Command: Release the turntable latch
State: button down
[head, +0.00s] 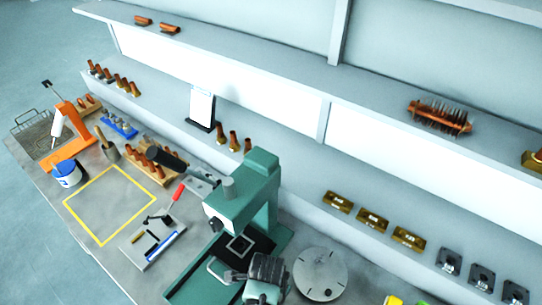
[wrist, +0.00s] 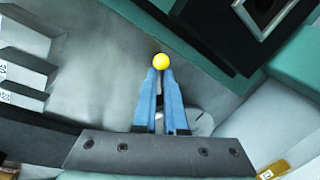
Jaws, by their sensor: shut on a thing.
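My gripper (wrist: 160,72) has two blue fingers, close together, with their tips at a round yellow knob (wrist: 161,61). The fingers are shut on this knob. A pale grey surface lies around and below it; the knob's stem and any latch mechanism are hidden. In the head view my dark wrist is at the bottom, in front of the green press, and my fingertips and the knob cannot be made out. A round light grey turntable disc (head: 319,274) with small dark marks lies just right of my wrist.
The green press (head: 262,185) stands close behind my gripper, with a dark bed carrying a square plate (head: 239,246). Brass blocks (head: 372,220) and dark square parts (head: 482,277) line the shelf at right. A yellow-outlined area (head: 110,205) is bare at left.

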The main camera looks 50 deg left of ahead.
jog(key=shift+s+a+f, duration=0.2)
jog(key=shift+s, duration=0.25)
jog(key=c, duration=1.1)
grip_release()
jog(key=shift+o, duration=0.9)
jog(key=shift+w+a, duration=0.1)
jog(key=shift+w+r, duration=0.1)
jog(key=shift+d+r, duration=0.2)
jog(key=shift+r, duration=0.35)
notch_tip(320, 180, up, 12)
jog(key=s+d+b, duration=0.1)
jog(key=s, duration=0.1)
jog(key=shift+d+f, duration=0.15)
jog(key=shift+f, duration=0.05)
jog(key=shift+w, duration=0.1)
